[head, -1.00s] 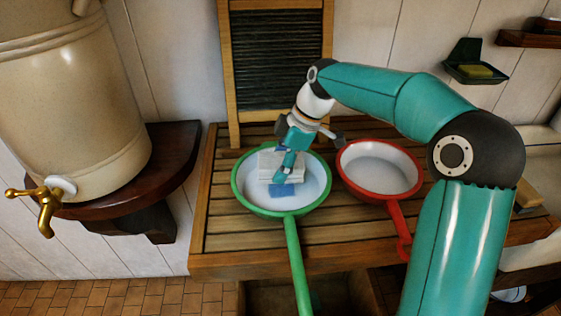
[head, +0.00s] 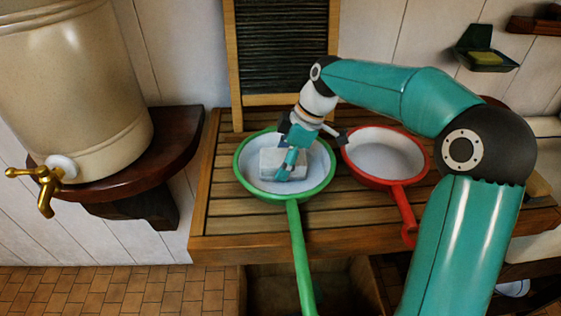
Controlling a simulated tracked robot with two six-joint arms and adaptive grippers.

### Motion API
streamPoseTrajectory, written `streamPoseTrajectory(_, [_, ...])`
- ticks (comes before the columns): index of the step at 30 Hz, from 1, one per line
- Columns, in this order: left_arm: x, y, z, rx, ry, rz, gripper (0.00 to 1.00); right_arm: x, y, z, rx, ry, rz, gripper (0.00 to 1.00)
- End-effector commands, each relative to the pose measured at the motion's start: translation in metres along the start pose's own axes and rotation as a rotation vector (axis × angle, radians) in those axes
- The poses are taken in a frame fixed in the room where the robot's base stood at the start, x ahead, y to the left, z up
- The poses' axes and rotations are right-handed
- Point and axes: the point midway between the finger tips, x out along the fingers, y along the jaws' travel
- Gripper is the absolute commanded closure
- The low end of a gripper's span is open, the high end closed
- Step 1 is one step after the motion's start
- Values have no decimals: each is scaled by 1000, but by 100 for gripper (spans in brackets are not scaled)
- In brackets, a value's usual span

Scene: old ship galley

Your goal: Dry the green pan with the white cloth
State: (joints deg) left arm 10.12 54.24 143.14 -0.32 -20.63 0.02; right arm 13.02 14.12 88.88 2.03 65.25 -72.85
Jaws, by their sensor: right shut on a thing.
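The green pan (head: 319,187) is a white-lined pan with a green rim, on the slatted wooden rack, its green handle pointing to the front. The white cloth (head: 270,162) is a folded pad inside this pan. My right gripper (head: 287,175) is shut on the cloth, low over the pan's inner floor. Whether the cloth presses on the floor I cannot tell for sure. The gripper hides part of the cloth and of the pan's far side. My left gripper is not in view.
A red pan (head: 407,202) sits close to the right on the same slatted rack (head: 225,225). A washboard (head: 283,50) stands behind. A cream urn (head: 75,90) with a brass tap (head: 40,187) is at left. A soap dish (head: 482,57) hangs at upper right.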

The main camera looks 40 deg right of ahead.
Motion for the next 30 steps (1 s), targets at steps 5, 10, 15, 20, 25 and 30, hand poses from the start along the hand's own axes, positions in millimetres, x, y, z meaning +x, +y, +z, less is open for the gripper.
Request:
streamPoseTrajectory(5, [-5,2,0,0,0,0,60,0,8,4,1,0,0,65])
streamPoseTrajectory(10, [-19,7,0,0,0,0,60,-24,7,-7,-3,0,1,65])
streamPoseTrajectory(15, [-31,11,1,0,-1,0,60,-38,7,-14,-5,0,-1,65])
streamPoseTrajectory(20, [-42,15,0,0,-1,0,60,-50,7,-20,-7,0,-1,65])
streamPoseTrajectory(25, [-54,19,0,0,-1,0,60,-64,7,-28,-11,1,-2,65])
streamPoseTrajectory(30, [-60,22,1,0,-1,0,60,-72,7,-32,-13,0,-4,65])
